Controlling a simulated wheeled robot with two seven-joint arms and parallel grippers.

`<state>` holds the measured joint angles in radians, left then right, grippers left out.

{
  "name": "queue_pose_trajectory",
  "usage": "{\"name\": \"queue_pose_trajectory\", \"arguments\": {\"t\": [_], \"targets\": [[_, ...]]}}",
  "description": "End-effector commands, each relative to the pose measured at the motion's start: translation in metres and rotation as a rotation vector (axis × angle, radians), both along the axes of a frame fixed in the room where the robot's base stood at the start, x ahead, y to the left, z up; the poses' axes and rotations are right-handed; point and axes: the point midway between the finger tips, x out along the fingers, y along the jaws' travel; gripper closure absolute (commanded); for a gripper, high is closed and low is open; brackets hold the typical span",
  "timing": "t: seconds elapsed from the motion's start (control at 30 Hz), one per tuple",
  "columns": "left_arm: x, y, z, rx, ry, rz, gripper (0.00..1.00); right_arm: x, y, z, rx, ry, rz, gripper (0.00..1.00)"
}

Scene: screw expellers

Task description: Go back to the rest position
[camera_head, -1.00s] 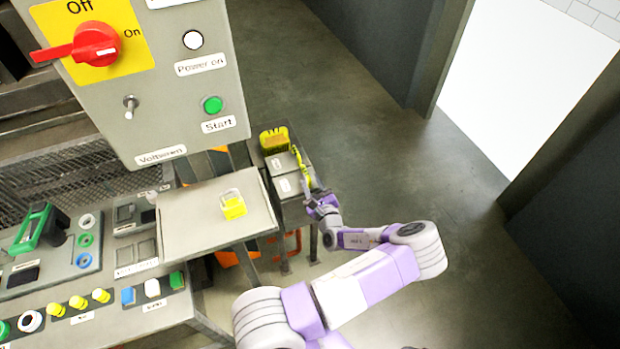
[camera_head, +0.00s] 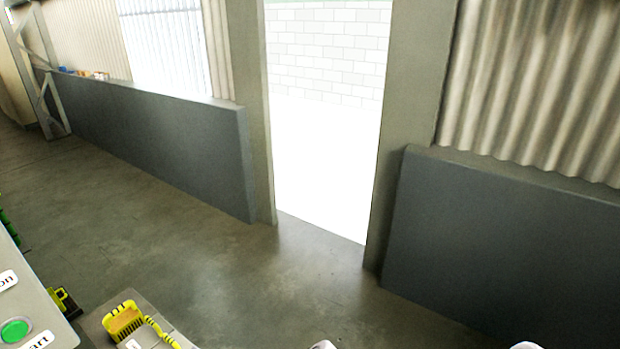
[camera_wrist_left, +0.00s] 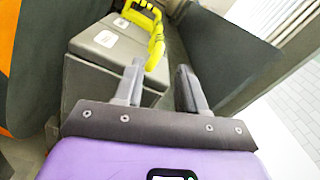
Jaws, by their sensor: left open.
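My left gripper (camera_wrist_left: 160,88) shows in the left wrist view, with its two grey fingers apart and nothing between them. Beyond the fingers is a grey box (camera_wrist_left: 112,42) with small white labels and a yellow cable or handle (camera_wrist_left: 150,30) on its right side. Whether the fingers touch the box cannot be told. In the head view neither gripper shows; only small white bits of my arms appear at the bottom edge. My right gripper is in neither view.
The head view shows a bright doorway (camera_head: 325,130) between dark low walls (camera_head: 150,130). The concrete floor (camera_head: 200,240) before it is clear. At bottom left are the panel with a green button (camera_head: 15,330) and a yellow connector (camera_head: 122,320) on the grey box.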

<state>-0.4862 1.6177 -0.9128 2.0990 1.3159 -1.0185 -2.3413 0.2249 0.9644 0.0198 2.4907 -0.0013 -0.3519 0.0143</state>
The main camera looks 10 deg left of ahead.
Motion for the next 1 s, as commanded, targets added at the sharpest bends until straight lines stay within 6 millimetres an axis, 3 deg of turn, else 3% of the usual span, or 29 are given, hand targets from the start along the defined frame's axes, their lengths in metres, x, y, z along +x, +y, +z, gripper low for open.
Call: {"name": "queue_pose_trajectory", "arguments": {"t": [0.13,0.27,0.4,0.53,0.73,0.9,1.0], "targets": [[-0.015,-0.001,-0.025,-0.153,-0.038,0.030,0.60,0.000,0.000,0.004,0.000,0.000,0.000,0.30],[-0.045,-0.016,-0.071,-0.461,-0.136,0.118,0.60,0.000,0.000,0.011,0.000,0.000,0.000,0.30],[-0.078,-0.059,-0.117,-0.838,-0.280,0.296,0.60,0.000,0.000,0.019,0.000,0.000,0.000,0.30],[-0.101,-0.113,-0.139,-1.149,-0.417,0.517,0.60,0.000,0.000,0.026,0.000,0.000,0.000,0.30],[-0.122,-0.205,-0.133,-1.529,-0.590,0.935,0.60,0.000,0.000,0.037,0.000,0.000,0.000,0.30],[-0.129,-0.270,-0.099,-1.728,-0.670,1.293,0.60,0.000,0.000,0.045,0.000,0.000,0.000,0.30],[-0.131,-0.294,-0.079,-1.784,-0.686,1.452,0.60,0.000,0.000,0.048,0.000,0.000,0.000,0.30]]}}
